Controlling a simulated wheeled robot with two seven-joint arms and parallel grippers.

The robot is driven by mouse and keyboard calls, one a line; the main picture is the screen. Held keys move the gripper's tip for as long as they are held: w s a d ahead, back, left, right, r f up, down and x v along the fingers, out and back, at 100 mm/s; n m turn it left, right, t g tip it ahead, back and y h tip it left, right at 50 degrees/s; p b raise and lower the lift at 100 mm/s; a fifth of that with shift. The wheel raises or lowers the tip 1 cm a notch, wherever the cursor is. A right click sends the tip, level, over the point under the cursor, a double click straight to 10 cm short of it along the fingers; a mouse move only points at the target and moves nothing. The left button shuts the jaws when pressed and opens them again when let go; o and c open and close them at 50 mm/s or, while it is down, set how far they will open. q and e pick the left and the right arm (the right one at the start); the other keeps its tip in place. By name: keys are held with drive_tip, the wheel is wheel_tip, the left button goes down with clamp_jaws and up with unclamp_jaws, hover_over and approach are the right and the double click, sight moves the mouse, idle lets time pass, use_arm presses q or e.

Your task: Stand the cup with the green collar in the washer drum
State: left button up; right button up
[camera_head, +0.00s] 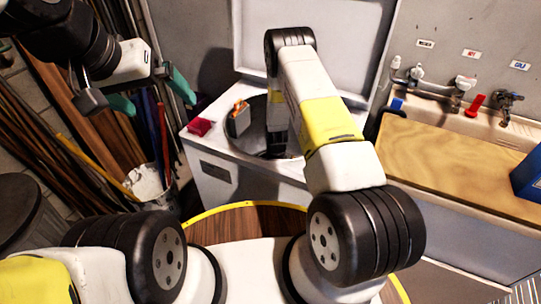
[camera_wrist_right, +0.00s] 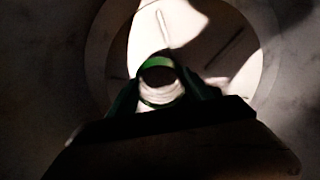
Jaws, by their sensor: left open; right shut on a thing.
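The washer (camera_head: 212,172) stands in the middle of the head view with its lid (camera_head: 340,40) raised. My right arm reaches down into the dark drum opening (camera_head: 259,128), which hides the right gripper there. In the right wrist view, the right gripper (camera_wrist_right: 162,90) is shut on the cup with the green collar (camera_wrist_right: 155,62). The cup's pale round body shows between the green fingertips. The paler drum floor (camera_wrist_right: 225,62) lies beyond it; whether the cup touches it I cannot tell. My left gripper (camera_head: 150,95) is open and empty at upper left, away from the washer.
An orange and grey item (camera_head: 239,116) is at the left of the drum opening. A red item (camera_head: 200,127) lies on the washer's left top. A wooden board (camera_head: 455,165) covers part of the sink at right, with a blue box (camera_head: 527,176). A white bucket (camera_head: 150,188) stands left.

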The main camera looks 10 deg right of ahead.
drive_tip(key=shift+f, duration=0.2)
idle(0.3)
drive_tip(key=shift+s+f, duration=0.1)
drive_tip(key=shift+f, duration=0.1)
clamp_jaws()
drive_tip(key=shift+f, duration=0.1)
drive_tip(key=o, duration=1.4)
unclamp_jaws()
drive_tip(key=shift+r, duration=0.35)
wheel_tip(320, 180, up, 8)
drive_tip(key=shift+r, duration=0.25)
